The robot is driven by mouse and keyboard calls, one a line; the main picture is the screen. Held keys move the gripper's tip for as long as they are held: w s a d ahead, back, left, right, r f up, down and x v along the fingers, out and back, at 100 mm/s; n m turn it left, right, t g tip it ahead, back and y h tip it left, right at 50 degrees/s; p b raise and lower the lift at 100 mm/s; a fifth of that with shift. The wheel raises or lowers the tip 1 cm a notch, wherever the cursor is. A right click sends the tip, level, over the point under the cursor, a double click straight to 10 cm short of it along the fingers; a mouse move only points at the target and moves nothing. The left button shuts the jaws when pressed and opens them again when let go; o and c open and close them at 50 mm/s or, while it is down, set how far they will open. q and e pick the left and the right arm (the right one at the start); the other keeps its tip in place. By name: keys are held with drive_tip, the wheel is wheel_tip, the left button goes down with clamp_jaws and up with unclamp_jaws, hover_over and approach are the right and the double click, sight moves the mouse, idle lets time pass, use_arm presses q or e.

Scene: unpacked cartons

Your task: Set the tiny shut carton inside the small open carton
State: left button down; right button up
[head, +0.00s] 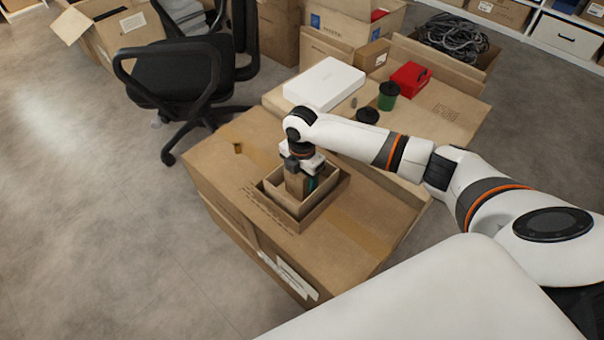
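The small open carton (333,183) is on top of a large brown carton, in the middle of the head view. It seems to have an inner and an outer wall, like one carton nested in another. My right gripper (299,178) points down into it. The tiny shut carton (295,186), a small brown block, is between its fingers, inside the open carton's walls. The gripper looks shut on it. The bottom of the tiny carton is hidden, so I cannot tell whether it touches the floor of the open carton. My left gripper is out of view.
The large carton (232,205) has bare top around the open carton. Behind it, another carton bears a white box (324,83), a red box (410,76), a green cup (388,96) and a dark round item (368,116). A black office chair (175,75) stands at the left.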

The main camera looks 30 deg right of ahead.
drive_tip(key=o, duration=0.8)
drive_tip(key=shift+o, duration=0.2)
